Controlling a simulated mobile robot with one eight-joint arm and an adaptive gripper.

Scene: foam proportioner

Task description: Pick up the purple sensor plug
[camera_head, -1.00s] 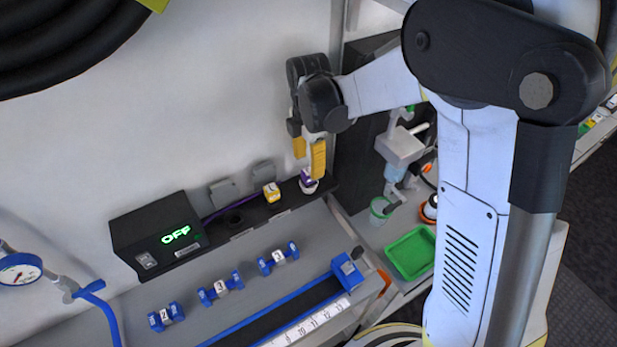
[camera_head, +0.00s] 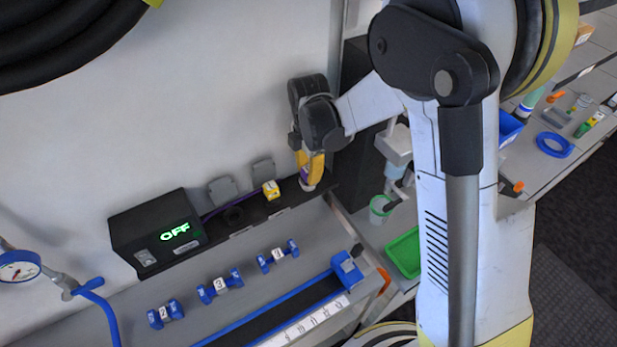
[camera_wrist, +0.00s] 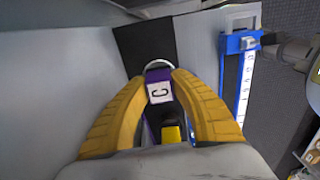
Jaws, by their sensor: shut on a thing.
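The purple sensor plug (camera_head: 304,175) stands at the right end of the black ledge, with a white lower part. In the wrist view the purple plug (camera_wrist: 158,88) shows a white face marked "C" between my yellow fingertips. My gripper (camera_head: 311,165) is shut on it from above; the fingers hide much of the plug in the head view. My gripper also shows in the wrist view (camera_wrist: 160,84). I cannot tell whether the plug's lower end is still seated on the ledge.
A yellow plug (camera_head: 271,190) sits just left on the ledge (camera_head: 252,219). A black box (camera_head: 160,232) reading OFF stands further left. Several blue numbered fittings (camera_head: 221,286) and a blue-edged ruler track (camera_head: 300,310) lie in front. A wall is close behind my gripper.

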